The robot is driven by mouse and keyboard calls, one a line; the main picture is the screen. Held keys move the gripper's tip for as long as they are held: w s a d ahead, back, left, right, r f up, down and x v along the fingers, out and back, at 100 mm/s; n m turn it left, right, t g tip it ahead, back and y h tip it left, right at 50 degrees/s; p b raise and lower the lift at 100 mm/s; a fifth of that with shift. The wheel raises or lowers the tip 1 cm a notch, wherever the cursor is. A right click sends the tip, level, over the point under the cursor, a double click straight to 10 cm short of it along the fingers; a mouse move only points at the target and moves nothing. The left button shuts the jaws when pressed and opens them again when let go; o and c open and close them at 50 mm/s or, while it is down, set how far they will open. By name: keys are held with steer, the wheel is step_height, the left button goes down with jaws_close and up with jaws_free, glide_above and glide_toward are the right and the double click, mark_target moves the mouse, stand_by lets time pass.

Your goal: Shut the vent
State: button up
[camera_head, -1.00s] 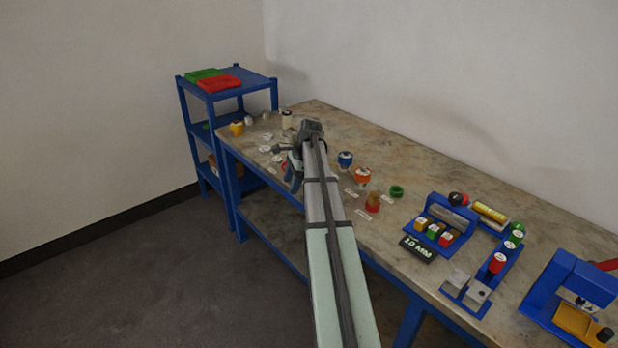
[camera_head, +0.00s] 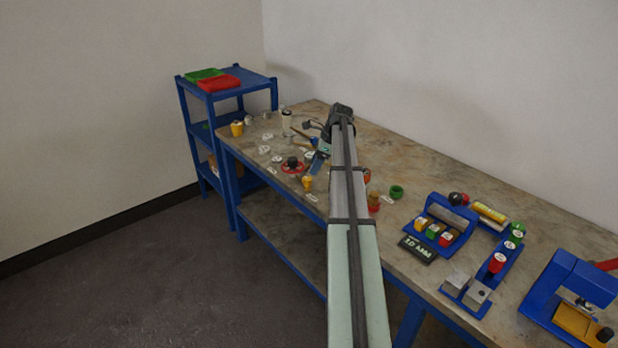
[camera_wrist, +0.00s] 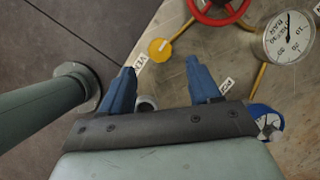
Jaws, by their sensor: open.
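A yellow round cap with a bar across it (camera_wrist: 160,50) sits beside a white tag reading "VEN…" (camera_wrist: 139,63) in the wrist view. A yellow fitting also shows near the bench's front edge in the head view (camera_head: 308,183). My gripper (camera_wrist: 161,66) is open, its two blue fingers pointing toward the cap, with nothing held. The cap lies just beyond and between the fingertips; the height gap cannot be told. My gripper also shows over the bench in the head view (camera_head: 317,165). A grey round part (camera_wrist: 147,103) shows between the fingers, partly hidden.
A red handwheel (camera_wrist: 218,8) and a pressure gauge (camera_wrist: 289,38) stand beyond the cap. A blue-rimmed gauge (camera_wrist: 267,122) is right of my gripper. Another tag (camera_wrist: 227,86) lies by the right finger. Blue racks (camera_head: 438,227) stand farther right. The bench edge is close.

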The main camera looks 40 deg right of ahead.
mark_target(308, 178)
steer(key=x, duration=0.6)
steer(key=shift+w+a+f, duration=0.1)
steer(key=shift+f, duration=0.2)
steer(key=shift+c, duration=0.3)
steer(key=c, duration=1)
steer(key=shift+o, duration=0.2)
